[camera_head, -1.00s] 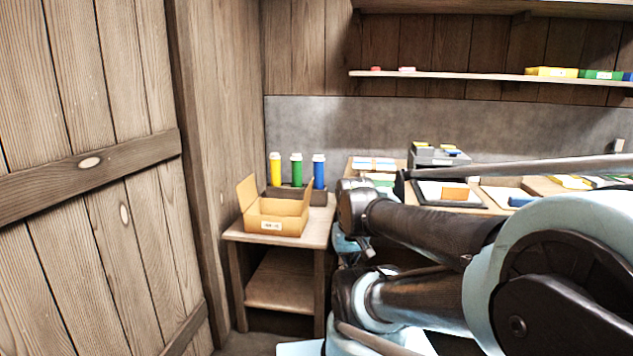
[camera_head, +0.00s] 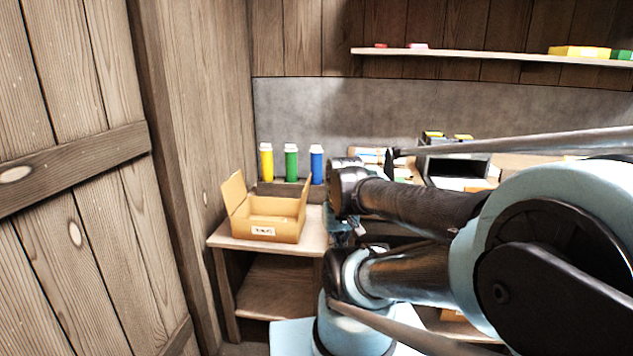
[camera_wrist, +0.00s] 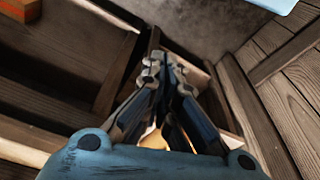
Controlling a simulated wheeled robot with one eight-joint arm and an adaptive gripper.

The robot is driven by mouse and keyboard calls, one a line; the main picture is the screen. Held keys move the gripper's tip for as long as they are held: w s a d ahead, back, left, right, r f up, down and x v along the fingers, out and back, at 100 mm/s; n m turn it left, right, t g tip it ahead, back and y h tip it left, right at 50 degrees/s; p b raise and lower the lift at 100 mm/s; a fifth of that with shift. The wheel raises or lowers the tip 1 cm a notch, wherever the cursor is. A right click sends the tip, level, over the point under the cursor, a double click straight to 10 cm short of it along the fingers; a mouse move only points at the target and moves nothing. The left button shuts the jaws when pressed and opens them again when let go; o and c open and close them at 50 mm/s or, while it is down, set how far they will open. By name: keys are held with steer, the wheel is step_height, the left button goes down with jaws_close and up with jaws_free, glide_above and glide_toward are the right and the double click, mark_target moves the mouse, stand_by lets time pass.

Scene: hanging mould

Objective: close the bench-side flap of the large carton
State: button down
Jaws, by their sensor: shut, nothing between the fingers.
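The large carton (camera_head: 268,229) is open-topped, tan with a white label, and stands on a small wooden side table. Its left flap (camera_head: 235,190) stands up and leans outward. Its right flap (camera_head: 304,204), on the bench side, also stands raised. My gripper (camera_wrist: 165,68) is shut and empty in the wrist view, pointing down among wooden boards. In the head view my arm is just right of the carton, apart from it, and mostly hides the gripper. The carton is not clearly recognisable in the wrist view.
Yellow (camera_head: 266,163), green (camera_head: 291,163) and blue (camera_head: 316,165) bottles stand in a dark holder behind the carton. The side table (camera_head: 222,242) has a lower shelf. A plank door (camera_head: 70,150) is at left. The workbench lies behind my arm at right.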

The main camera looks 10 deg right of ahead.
steer(key=w+r+m+y, duration=0.2)
steer(key=w+r+m, duration=0.95)
steer(key=w, duration=0.25)
steer(key=w+d+r+m+y, duration=0.15)
steer(key=w+d+m, duration=0.3)
steer(key=w, duration=0.45)
steer(key=w+d+r+m+y, duration=0.1)
steer(key=w+d+r+m, duration=0.1)
steer(key=w+d+m, duration=0.5)
steer(key=w+a+f+n, duration=0.1)
steer(key=w+a+f, duration=0.3)
steer(key=a+f, duration=0.4)
steer(key=a, duration=0.2)
steer(key=shift+w+a+g, duration=0.15)
steer(key=shift+a+g, duration=0.2)
steer(key=shift+g, duration=0.05)
